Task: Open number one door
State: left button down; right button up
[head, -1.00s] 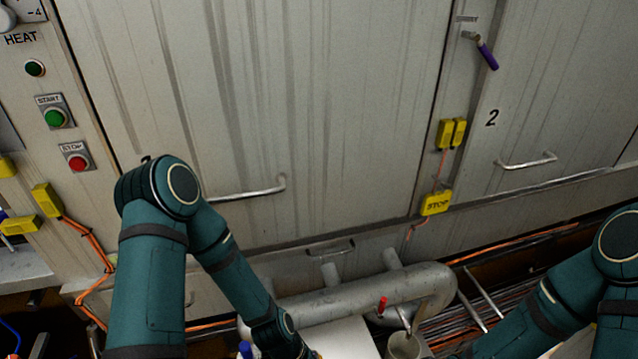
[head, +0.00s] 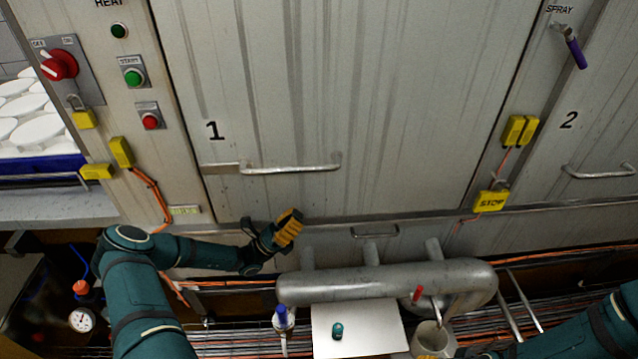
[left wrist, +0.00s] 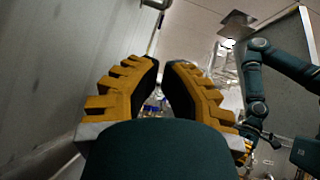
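The number one door (head: 290,100) is a large pale metal panel marked "1" and looks shut in the head view. Its horizontal bar handle (head: 290,168) is near its lower edge. My left gripper (head: 292,222), with yellow ribbed fingers, is below the handle and apart from it. In the left wrist view my left gripper (left wrist: 161,66) is empty, with a narrow gap between its fingers. My right arm enters at lower right of the head view; its gripper is not clearly visible.
Door 2 (head: 595,110) stands at right with a purple-handled spray lever (head: 574,50). A thick grey pipe (head: 390,284) runs below door 1. A control panel with green and red buttons (head: 133,76) is at left. A yellow stop box (head: 491,201) hangs between the doors.

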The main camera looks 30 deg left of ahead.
aim_at(322, 179)
pick_arm(q)
jog(key=x, duration=0.4)
jog(key=a+r+x, duration=0.1)
jog(key=x, duration=0.3)
jog(key=a+r+x, duration=0.1)
jog(key=x, duration=0.3)
jog(key=shift+s+d+r+b, duration=0.1)
jog(key=shift+d+r+b, duration=0.1)
jog(key=shift+b, duration=0.2)
